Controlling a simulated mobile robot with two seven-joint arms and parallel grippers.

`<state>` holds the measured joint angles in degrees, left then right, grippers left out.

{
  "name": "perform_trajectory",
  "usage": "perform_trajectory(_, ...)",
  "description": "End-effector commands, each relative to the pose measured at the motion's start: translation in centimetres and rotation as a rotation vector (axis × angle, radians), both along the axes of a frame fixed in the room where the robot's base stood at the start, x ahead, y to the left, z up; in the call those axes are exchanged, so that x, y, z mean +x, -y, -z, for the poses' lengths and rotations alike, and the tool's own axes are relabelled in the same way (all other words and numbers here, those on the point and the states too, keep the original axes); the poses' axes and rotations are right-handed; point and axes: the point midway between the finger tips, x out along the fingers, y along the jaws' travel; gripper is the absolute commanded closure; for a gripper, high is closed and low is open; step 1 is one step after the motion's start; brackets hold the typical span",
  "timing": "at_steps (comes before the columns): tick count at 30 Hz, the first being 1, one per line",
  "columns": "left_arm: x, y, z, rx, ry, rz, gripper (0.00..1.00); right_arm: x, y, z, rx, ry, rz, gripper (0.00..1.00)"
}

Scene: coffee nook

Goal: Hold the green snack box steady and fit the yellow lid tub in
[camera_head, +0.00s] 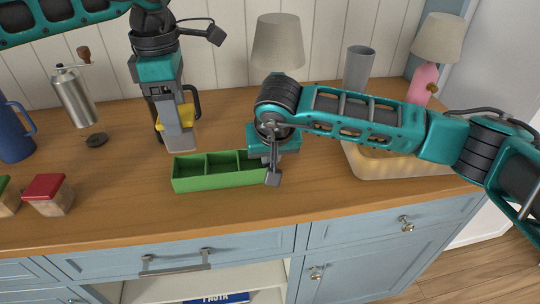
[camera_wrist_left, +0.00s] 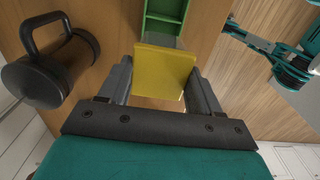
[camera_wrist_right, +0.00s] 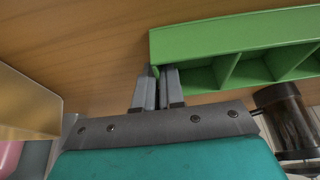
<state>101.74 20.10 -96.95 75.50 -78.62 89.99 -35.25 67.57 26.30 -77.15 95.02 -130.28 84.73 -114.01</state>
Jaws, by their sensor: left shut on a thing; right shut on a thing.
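The green snack box (camera_head: 190,184) sits on the wooden counter, with open compartments facing up. My right gripper (camera_wrist_right: 160,80) is shut on the wall at its right end; the box also shows in the right wrist view (camera_wrist_right: 225,38). My left gripper (camera_head: 178,138) is shut on the yellow lid tub (camera_wrist_left: 165,70), above the counter behind the left end of the box. In the head view the left fingers partly hide the tub (camera_head: 161,121). The tub is apart from the box, whose near part shows beyond it in the left wrist view (camera_wrist_left: 166,14).
A dark handled pot (camera_wrist_left: 48,72) stands close beside my left gripper. A pale tray (camera_head: 400,175) lies at right under my right arm. Counter in front of the box is clear.

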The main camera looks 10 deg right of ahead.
Motion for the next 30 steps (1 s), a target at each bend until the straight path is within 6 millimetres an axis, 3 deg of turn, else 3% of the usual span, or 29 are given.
perform_trajectory(30,0.0,0.0,4.0,0.0,0.0,0.0,0.68,0.0,0.0,0.0,0.0,0.0,0.0,1.0)
